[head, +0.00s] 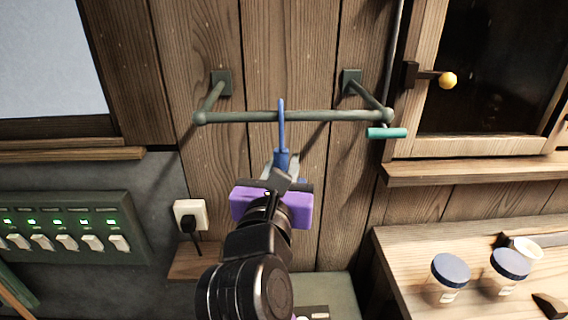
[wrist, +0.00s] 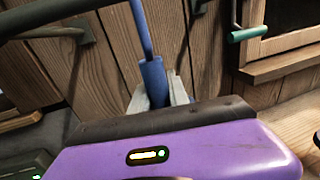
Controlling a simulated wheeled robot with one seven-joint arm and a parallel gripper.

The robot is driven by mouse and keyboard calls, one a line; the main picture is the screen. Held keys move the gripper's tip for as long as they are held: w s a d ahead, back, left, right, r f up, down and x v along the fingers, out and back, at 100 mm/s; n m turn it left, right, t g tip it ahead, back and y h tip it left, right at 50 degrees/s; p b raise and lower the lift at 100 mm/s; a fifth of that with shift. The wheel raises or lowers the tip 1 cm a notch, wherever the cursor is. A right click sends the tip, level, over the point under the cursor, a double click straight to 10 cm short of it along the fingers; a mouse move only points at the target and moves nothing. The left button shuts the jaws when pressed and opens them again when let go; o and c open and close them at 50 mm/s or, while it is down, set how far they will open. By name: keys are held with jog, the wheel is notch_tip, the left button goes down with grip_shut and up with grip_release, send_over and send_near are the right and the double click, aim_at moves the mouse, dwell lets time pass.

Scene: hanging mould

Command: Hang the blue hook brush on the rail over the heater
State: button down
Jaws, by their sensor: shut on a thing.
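The blue hook brush (head: 281,135) is upright in my gripper (head: 281,172), its thin blue shank rising to the height of the rail. The gripper is shut on its thicker blue handle. The rail (head: 240,117) is a grey-green bar on two wall brackets. The shank's top overlaps the bar in the head view; I cannot tell whether the hook is over it or only in front. In the wrist view the blue handle (wrist: 154,82) stands between the grey fingers (wrist: 158,95), and the rail (wrist: 45,14) passes at upper left. The hook's tip is out of the wrist view.
A switch panel (head: 70,225) and a plugged socket (head: 190,215) are at left. Blue-lidded jars (head: 450,275) stand on the bench at right. A window frame with a yellow knob (head: 447,80) is at upper right.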

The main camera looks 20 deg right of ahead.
jog(key=c, duration=1.2)
grip_release()
jog(key=shift+s+a+f, duration=0.1)
jog(key=shift+s+a, duration=0.25)
jog(key=shift+s, duration=0.05)
jog(key=b+v, duration=0.1)
jog(key=v, duration=0.5)
jog(key=shift+s+a+b, duration=0.2)
jog(key=shift+s+b, duration=0.15)
jog(key=shift+b, duration=0.05)
